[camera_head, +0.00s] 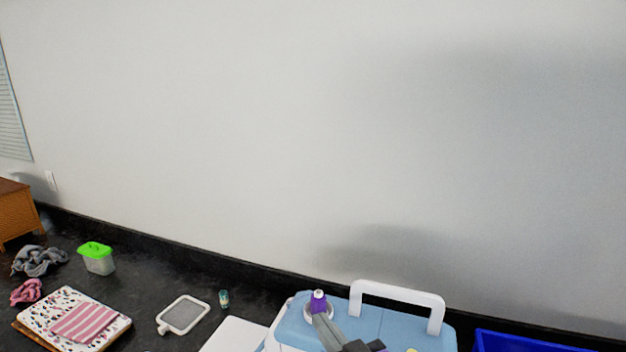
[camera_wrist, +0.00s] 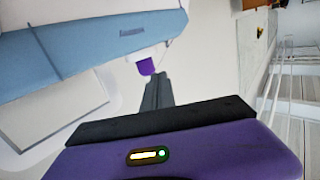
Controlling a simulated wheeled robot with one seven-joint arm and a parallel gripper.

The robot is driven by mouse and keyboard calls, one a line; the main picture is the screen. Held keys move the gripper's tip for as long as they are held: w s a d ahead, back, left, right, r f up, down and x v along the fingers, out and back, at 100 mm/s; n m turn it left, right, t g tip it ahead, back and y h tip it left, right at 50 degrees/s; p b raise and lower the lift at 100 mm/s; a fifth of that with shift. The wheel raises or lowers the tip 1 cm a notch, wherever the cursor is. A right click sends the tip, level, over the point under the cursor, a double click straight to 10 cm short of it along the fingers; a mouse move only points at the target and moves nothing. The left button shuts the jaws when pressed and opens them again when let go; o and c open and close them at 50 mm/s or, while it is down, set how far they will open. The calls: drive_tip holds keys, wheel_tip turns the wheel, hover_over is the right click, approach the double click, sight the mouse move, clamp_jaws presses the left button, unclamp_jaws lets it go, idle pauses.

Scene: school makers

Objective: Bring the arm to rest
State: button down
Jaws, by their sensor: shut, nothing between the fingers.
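My gripper (camera_head: 324,322) is at the bottom middle of the head view, low over a blue and white machine (camera_head: 375,322) with a white carry handle (camera_head: 397,293). Its grey fingers are shut together with nothing between them, as the wrist view (camera_wrist: 156,84) also shows. A small purple spool-like piece (camera_head: 318,297) with a white top stands on the machine just beyond the fingertips. It also shows in the wrist view (camera_wrist: 146,67). I cannot tell whether the fingertips touch it.
A blue bin (camera_head: 520,342) is at the lower right. On the dark counter at left are a green-lidded box (camera_head: 97,260), patterned cloth (camera_head: 60,300), a white-framed pad (camera_head: 184,315) and a small bottle (camera_head: 224,299). A bare wall (camera_head: 250,120) rises behind.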

drive_tip(key=s+d+f+m+h+b, duration=0.1)
drive_tip(key=s+d+f, duration=0.3)
drive_tip(key=s, duration=1)
drive_tip(key=s+d+f+m+h+b, duration=0.1)
drive_tip(key=s+d+f+h, duration=0.2)
drive_tip(key=s+d, duration=0.5)
drive_tip(key=s+d+f+m+h+b, duration=0.2)
drive_tip(key=s+d+f, duration=0.4)
drive_tip(key=s, duration=1.4)
drive_tip(key=shift+g+h, duration=0.4)
drive_tip(key=shift+h, duration=0.2)
drive_tip(key=shift+w, duration=0.1)
